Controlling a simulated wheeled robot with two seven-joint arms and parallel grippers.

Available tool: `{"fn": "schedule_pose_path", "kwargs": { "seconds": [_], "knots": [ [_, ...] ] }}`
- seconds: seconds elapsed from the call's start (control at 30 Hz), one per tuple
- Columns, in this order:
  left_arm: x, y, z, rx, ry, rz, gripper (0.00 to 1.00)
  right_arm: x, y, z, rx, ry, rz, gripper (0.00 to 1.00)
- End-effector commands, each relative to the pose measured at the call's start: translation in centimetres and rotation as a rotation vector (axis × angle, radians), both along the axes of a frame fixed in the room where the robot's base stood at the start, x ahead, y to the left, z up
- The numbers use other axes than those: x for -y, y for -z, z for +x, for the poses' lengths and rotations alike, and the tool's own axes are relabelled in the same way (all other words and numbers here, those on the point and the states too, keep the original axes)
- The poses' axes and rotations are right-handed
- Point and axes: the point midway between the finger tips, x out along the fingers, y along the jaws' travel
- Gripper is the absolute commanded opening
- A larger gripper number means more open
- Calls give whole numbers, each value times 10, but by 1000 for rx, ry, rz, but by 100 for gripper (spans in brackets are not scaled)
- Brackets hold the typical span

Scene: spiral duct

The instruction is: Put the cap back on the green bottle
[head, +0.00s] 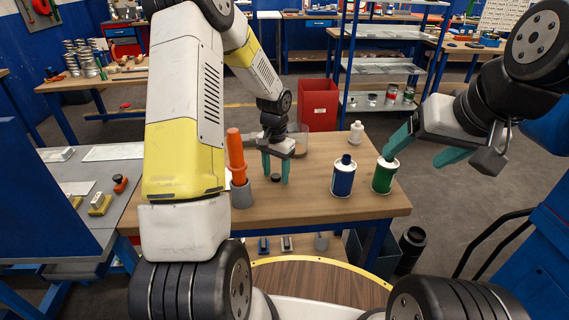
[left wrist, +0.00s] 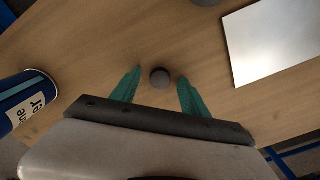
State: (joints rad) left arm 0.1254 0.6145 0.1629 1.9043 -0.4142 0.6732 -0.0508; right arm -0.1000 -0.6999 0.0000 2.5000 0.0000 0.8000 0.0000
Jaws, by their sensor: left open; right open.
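The green bottle (head: 384,177) stands upright on the right part of the wooden table, beside a blue bottle (head: 344,176). A small dark round cap (head: 276,178) lies on the table. My left gripper (head: 275,169) is open and points down over the cap. In the left wrist view the cap (left wrist: 160,78) sits between the two teal fingers, with a gap on each side. My right gripper (head: 421,150) is open at the right. One of its fingers overlaps the top of the green bottle, so its neck is partly hidden and I cannot tell whether they touch.
An orange-handled tool in a grey holder (head: 241,192) stands left of the cap. A white bottle (head: 356,133) and a red bin (head: 318,105) are farther back. A pale sheet (left wrist: 275,42) lies at the right in the left wrist view. The table's front centre is clear.

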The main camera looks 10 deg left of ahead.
Motion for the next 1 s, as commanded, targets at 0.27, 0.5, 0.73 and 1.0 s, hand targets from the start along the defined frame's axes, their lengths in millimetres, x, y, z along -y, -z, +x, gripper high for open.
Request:
{"fn": "schedule_pose_path", "kwargs": {
  "seconds": [0.27,0.5,0.73,1.0],
  "knots": [
    [0,0,0,0,0,0,43,0,0,0,0,0,0,77],
    [0,0,0,0,0,0,0,0,0,0,0,0,0,77],
    [0,0,0,0,0,0,0,0,0,0,0,0,0,77],
    [0,-28,2,6,0,0,0,0,0,0,0,0,0,77]
  ]
}}
